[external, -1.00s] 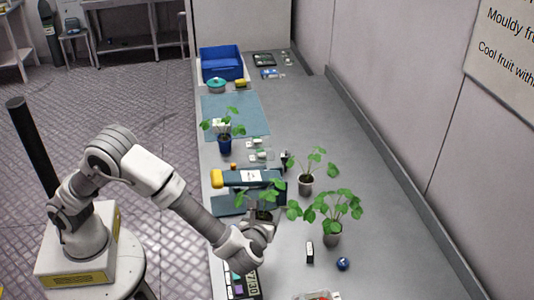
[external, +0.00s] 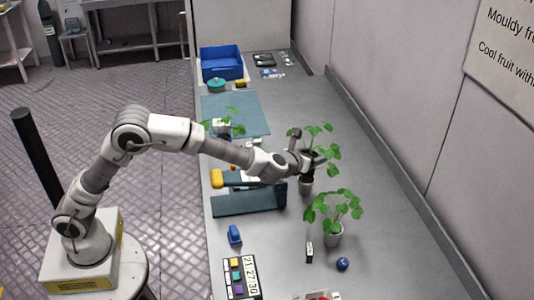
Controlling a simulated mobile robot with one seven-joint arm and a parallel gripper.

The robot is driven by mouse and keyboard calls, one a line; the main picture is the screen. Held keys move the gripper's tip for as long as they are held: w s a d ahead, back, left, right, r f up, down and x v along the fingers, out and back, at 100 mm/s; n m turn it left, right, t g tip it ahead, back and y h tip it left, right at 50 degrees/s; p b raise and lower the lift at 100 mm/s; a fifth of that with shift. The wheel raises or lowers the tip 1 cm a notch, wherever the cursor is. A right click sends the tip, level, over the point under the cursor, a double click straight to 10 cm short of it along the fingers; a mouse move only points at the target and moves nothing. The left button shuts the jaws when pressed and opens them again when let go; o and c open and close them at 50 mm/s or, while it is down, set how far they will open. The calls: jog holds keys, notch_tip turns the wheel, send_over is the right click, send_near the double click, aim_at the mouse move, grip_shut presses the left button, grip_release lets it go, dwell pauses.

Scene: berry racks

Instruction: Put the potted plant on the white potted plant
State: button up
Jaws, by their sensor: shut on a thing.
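My gripper (external: 308,155) is over the right-middle of the bench, shut on a potted plant with a dark pot (external: 313,165). Green leaves (external: 320,132) spread around and above the fingers; which belong to the held plant and which to the plant below is hard to tell. A white potted plant (external: 306,187) stands on the bench directly below; my gripper and the held plant hide its upper part. Whether the two pots touch cannot be told.
A plant on the blue mat's near edge (external: 222,128) is partly behind my arm. A blue bin (external: 221,75) stands far back.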

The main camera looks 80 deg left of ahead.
jog(key=w+a+f+b, duration=0.2)
jog(key=a+f, duration=0.4)
jog(key=f, duration=0.2)
jog(key=shift+w+a+f, duration=0.15)
jog(key=shift+a+f, duration=0.05)
jog(key=shift+a, duration=0.2)
jog(key=shift+f, duration=0.1)
jog(key=shift+f, duration=0.15)
jog(key=o, duration=1.4)
